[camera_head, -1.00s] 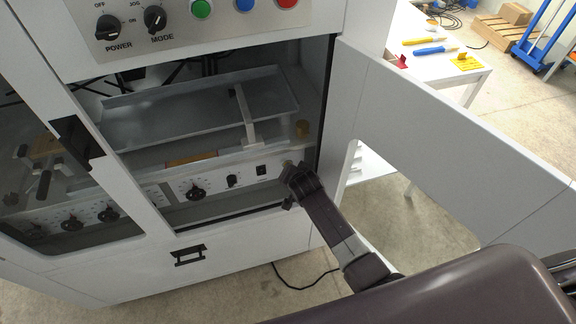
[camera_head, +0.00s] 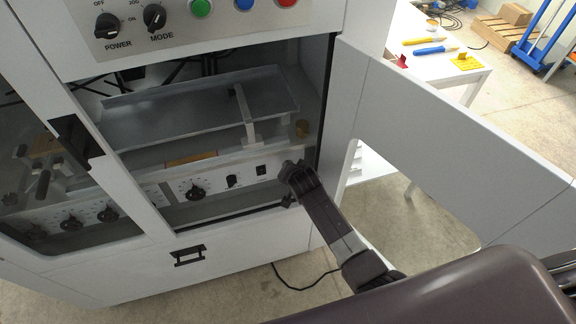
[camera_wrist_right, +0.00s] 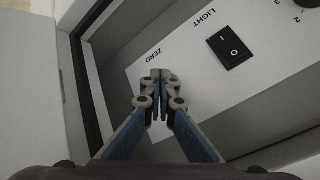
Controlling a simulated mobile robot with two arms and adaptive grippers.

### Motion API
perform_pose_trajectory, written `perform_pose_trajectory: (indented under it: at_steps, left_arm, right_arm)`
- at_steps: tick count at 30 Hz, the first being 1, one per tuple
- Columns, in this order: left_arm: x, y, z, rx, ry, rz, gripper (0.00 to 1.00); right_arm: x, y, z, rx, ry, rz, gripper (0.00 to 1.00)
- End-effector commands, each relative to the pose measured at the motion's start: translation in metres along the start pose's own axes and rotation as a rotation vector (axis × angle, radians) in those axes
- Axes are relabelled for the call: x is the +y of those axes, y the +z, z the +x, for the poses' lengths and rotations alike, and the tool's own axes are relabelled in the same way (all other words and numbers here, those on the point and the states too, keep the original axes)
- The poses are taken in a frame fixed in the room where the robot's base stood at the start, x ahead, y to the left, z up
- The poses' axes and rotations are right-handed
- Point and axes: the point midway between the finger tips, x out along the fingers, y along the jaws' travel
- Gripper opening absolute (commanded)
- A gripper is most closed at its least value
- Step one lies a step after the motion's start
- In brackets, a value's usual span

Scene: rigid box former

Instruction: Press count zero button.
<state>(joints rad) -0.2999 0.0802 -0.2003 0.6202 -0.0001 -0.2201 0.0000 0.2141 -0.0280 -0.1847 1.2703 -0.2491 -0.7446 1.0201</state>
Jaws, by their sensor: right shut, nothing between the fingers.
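The count zero button itself is not visible. In the right wrist view the printed word ZERO (camera_wrist_right: 153,58) stands on the white control panel (camera_wrist_right: 185,75), just beyond my fingertips, which cover the panel area below it. My right gripper (camera_wrist_right: 160,76) is shut and empty, its fingertips pointing at that area. I cannot tell whether they touch the panel. In the head view my right gripper (camera_head: 291,167) is at the right end of the panel (camera_head: 215,182) inside the open machine. My left gripper is not in view.
A black LIGHT rocker switch (camera_wrist_right: 230,49) is beside the ZERO label. A dark knob (camera_head: 195,192) is further left on the panel. The open white door (camera_head: 450,140) is right of my arm, and the door-opening frame (camera_head: 328,120) is close to my gripper.

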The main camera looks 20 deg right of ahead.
Motion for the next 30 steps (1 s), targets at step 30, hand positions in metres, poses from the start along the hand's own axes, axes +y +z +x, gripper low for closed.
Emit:
perform_pose_trajectory:
  at_steps: [30]
  left_arm:
    - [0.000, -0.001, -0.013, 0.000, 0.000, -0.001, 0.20]
  right_arm:
    - [0.008, 0.007, -0.012, 0.001, -0.001, 0.001, 0.00]
